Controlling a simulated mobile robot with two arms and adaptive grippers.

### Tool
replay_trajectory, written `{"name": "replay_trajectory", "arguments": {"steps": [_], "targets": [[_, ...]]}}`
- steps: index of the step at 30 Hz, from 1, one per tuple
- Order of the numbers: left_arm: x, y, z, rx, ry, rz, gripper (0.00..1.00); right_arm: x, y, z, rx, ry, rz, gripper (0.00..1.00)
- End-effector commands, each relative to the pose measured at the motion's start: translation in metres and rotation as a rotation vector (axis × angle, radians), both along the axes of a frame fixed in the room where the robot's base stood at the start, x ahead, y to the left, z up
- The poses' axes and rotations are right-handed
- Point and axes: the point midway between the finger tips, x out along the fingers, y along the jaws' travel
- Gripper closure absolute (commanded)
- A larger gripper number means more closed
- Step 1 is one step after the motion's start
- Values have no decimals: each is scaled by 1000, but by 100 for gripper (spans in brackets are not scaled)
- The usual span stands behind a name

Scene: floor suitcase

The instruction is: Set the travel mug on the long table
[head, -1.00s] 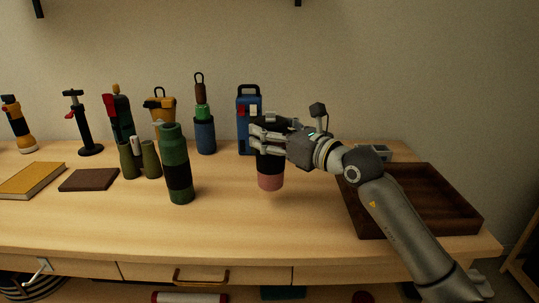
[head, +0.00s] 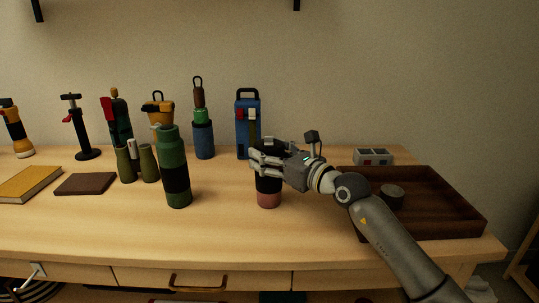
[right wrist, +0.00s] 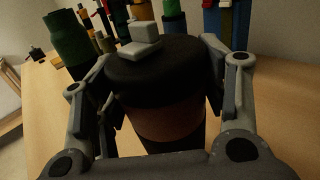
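In the right wrist view the mug's black lid with a grey tab (right wrist: 155,62) sits between the fingers (right wrist: 160,100). The gripper hides part of the mug in the head view. My left gripper is out of view.
A green bottle with a black band (head: 174,150) stands left of the mug. A dark wooden tray (head: 440,225) holding a round dark object is at the right. Binoculars (head: 138,163), a blue case (head: 243,140) and other items stand behind. The front table strip is clear.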

Motion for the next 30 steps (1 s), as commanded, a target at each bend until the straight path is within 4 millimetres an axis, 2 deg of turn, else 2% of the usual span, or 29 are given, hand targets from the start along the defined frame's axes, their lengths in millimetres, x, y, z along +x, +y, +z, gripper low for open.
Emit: {"name": "replay_trajectory", "arguments": {"steps": [1,5,17,23,30], "targets": [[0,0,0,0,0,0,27,0,0,-1,-1,1,0,28],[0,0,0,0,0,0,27,0,0,-1,-1,1,0,13],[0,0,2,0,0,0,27,0,0,5,-1,1,1,13],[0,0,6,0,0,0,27,-18,-19,3,-1,1,0,13],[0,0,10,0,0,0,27,-53,-54,2,-4,2,-2,13]]}}
